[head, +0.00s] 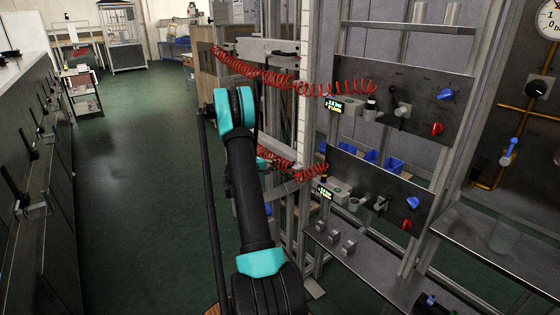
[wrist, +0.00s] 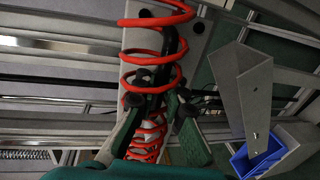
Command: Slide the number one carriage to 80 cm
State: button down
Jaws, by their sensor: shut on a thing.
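In the wrist view my gripper (wrist: 160,92) is shut on a black bent handle (wrist: 172,45), which stands out from a light grey carriage plate (wrist: 198,28). A red coiled hose (wrist: 150,60) passes in front of the handle and fingers and partly hides them. In the head view my arm hides most of the gripper; a small teal part shows beside the lower red hose (head: 312,172). An upper grey carriage bar (head: 262,50) with a black handle (head: 285,53) is at the top middle. I cannot read any carriage number or position scale.
Two dark valve panels with an upper green display (head: 336,109) and a lower one (head: 324,192) stand on the frame at right. A bent metal plate (wrist: 243,90) and a blue bin (wrist: 258,157) are right of the gripper. The green floor at left is clear.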

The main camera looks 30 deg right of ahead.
jog(key=shift+s+a+f, duration=0.1)
jog(key=shift+f, duration=0.2)
jog(key=c, duration=1.6)
grip_release()
jog(key=shift+o, duration=0.2)
jog(key=v, duration=1.2)
